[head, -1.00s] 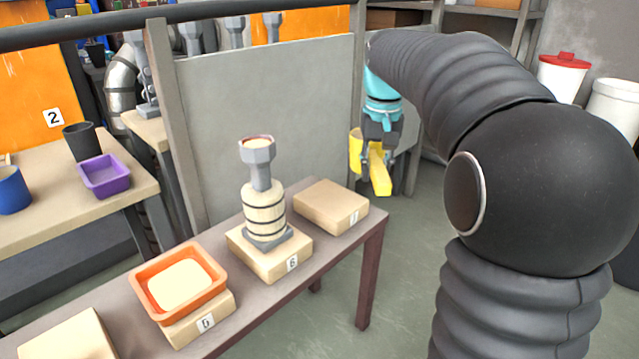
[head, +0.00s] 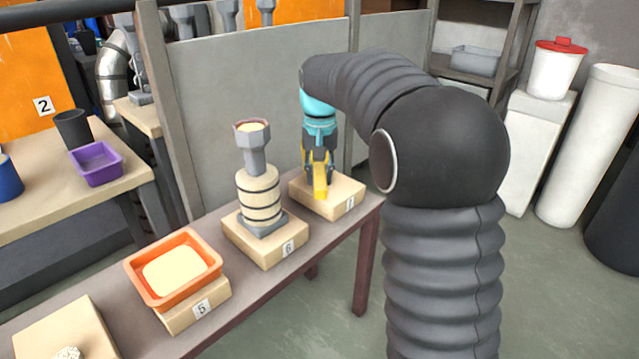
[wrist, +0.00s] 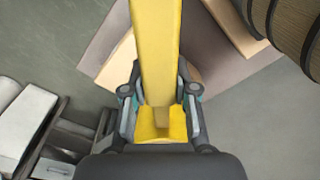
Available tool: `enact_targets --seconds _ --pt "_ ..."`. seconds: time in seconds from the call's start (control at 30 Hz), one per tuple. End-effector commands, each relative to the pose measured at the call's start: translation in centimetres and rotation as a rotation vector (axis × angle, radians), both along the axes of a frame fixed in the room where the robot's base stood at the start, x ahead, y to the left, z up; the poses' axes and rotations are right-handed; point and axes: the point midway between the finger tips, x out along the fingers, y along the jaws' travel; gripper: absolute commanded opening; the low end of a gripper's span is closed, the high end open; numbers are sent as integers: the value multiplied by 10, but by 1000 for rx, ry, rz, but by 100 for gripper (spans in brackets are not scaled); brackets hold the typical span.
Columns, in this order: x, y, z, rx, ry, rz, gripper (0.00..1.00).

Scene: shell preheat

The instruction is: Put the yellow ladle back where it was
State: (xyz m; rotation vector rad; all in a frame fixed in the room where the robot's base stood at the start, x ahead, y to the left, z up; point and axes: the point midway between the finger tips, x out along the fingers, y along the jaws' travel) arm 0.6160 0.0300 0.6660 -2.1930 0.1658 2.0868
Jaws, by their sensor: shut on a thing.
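My gripper (head: 318,170) is shut on the yellow ladle (head: 320,183) in the head view. It holds the ladle over the wooden block (head: 336,201) numbered 7 at the far right end of the table. I cannot tell whether the ladle touches the block. In the wrist view, the ladle (wrist: 156,50) runs up between the fingers of my gripper (wrist: 160,105) and out of the top of the frame. The block (wrist: 118,60) shows behind it, partly hidden.
A wooden barrel with a grey funnel top (head: 260,196) stands on block 6 (head: 262,250), close left of my gripper. An orange tray (head: 185,292) of pale material sits on block 5 (head: 200,312). A grey panel (head: 230,90) rises behind the table (head: 262,305).

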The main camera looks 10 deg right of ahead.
Motion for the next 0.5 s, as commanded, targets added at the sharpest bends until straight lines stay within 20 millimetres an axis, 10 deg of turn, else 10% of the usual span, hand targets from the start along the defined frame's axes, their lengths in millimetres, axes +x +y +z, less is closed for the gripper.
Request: enact_targets --seconds 0.5 --pt "0 0 -26 0 -1 0 0"
